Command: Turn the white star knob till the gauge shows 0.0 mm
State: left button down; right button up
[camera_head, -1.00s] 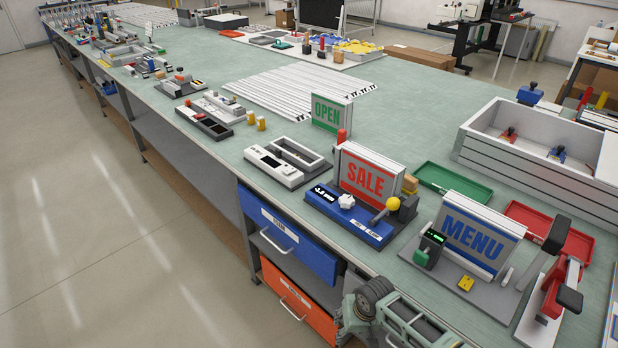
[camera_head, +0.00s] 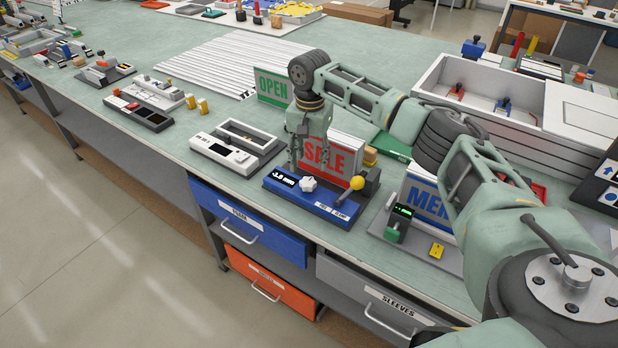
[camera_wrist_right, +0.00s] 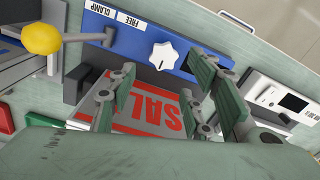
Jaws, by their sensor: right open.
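The white star knob (camera_head: 308,184) sits on top of the blue fixture base (camera_head: 322,211). It also shows whole in the right wrist view (camera_wrist_right: 162,55). The gauge (camera_head: 284,178) is a small dark display left of the knob; its digits are too small to read surely. My right gripper (camera_head: 312,163) hangs fingers down over the fixture, in front of the red SALE sign (camera_head: 342,160). In the right wrist view the two fingers (camera_wrist_right: 163,70) are apart, with the knob showing beyond the gap between their tips. Nothing is held. My left gripper is out of view.
A lever with a yellow ball (camera_head: 357,183) stands right of the knob. A grey-white device (camera_head: 226,152) lies to the left, and the green OPEN sign (camera_head: 270,86) stands behind. The MENU sign (camera_head: 428,203) is at the right, partly behind my right arm.

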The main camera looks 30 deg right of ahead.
aim_at(311, 181)
jog(key=shift+f, duration=0.25)
notch_tip(311, 181, down, 7)
jog(key=shift+f+p, duration=0.1)
jog(key=shift+p, duration=0.75)
jog(key=c, duration=1.1)
jog(key=shift+o, duration=0.2)
jog(key=shift+d, duration=0.1)
